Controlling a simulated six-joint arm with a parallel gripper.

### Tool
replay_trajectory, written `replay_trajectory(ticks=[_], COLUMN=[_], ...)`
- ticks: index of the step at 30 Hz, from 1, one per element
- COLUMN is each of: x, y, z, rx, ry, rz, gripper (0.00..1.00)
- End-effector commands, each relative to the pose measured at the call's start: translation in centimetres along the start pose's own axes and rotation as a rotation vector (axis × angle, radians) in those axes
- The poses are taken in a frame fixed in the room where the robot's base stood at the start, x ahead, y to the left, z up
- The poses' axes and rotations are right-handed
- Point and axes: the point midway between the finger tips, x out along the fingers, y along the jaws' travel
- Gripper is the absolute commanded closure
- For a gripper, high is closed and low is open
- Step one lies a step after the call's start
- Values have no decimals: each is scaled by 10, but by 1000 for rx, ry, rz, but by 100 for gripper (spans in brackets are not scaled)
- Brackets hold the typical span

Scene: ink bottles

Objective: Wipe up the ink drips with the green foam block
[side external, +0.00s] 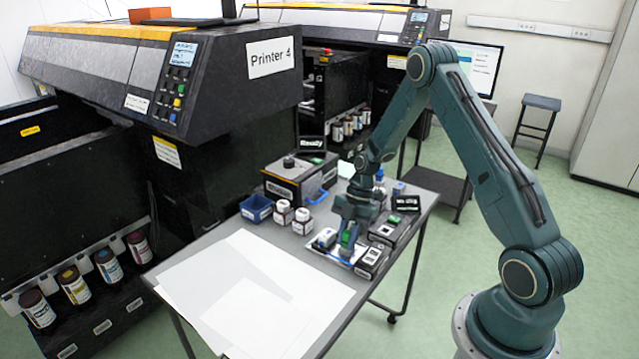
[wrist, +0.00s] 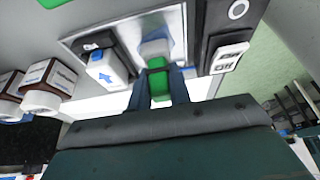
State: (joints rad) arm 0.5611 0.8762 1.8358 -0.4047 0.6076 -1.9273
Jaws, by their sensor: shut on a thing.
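My gripper (side external: 349,236) is shut on the green foam block (side external: 347,239), low over a pale tray on the table. In the wrist view the green foam block (wrist: 158,82) sits between the two fingers of my gripper (wrist: 159,88). The tray (wrist: 74,43) lies beyond it, with a pale bluish piece (wrist: 155,48) just past the block. I cannot tell whether the block touches the tray. No ink drips can be made out clearly; the gripper and block hide part of the tray.
A dark switch box (wrist: 228,57) is close on the right. Two white-capped bottles (side external: 292,217) and a blue bin (side external: 256,208) stand nearby. White sheets (side external: 250,290) cover the table's near end.

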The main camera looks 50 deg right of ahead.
Motion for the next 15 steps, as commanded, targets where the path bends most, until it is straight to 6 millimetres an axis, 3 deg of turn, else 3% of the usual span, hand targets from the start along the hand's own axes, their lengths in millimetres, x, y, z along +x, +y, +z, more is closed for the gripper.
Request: replay_trajectory(ticks=[15], x=[8], y=[0], z=[-16], rx=[0], ry=[0], rz=[0], gripper=[100])
